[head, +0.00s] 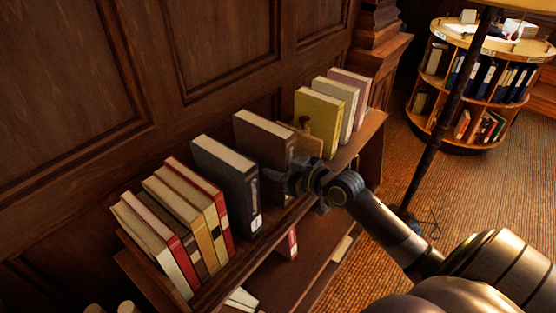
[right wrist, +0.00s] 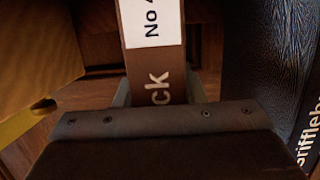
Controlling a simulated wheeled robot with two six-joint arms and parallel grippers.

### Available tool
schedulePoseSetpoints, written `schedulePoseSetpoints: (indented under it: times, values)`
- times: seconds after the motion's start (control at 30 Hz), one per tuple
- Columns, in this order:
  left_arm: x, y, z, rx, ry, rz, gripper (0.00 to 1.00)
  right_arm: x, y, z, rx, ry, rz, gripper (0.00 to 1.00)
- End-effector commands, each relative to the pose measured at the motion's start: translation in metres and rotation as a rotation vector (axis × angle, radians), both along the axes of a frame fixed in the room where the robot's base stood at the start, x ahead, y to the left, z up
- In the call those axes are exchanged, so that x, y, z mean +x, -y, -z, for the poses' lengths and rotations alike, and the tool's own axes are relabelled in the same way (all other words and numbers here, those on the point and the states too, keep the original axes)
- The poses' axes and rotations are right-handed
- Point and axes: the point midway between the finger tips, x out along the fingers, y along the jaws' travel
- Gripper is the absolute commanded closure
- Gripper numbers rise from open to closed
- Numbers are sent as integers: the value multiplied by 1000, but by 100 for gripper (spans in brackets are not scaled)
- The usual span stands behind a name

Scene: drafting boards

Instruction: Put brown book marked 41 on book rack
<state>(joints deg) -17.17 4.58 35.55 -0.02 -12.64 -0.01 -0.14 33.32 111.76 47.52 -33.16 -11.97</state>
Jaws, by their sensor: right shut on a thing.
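The brown book (head: 262,138) is upright at the top shelf of the book rack (head: 222,277), between a dark grey book (head: 226,172) and a yellow book (head: 318,120). My right gripper (head: 288,182) is shut on its spine side. In the right wrist view the brown spine (right wrist: 155,65) runs between the fingers, with a white label reading "No 4" and the rest cut off, and the letters "ck" below. The arm hides the book's lower part, so I cannot tell whether it touches the shelf. My left gripper is out of view.
Several leaning books (head: 180,215) fill the rack's near end. A cream book (head: 340,98) and a mauve book (head: 352,88) stand beyond the yellow one. A lamp pole (head: 440,125) and a round bookcase (head: 456,132) stand to the right. Panelled wall backs the rack.

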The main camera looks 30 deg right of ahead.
Motion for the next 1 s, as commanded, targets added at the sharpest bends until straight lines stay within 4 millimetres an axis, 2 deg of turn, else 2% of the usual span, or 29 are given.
schedulePoseSetpoints:
  times: [0.33,0.37,0.5,0.87,1.0]
  values:
    - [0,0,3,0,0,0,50,1,-1,-1,1,11,-3,100]
    - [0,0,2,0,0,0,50,0,0,2,-1,1,0,61]
    - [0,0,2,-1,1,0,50,0,0,2,-1,1,0,43]
    - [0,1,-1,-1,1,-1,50,0,0,-2,-1,1,0,42]
    - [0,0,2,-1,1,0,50,-13,6,-2,-7,0,0,42]
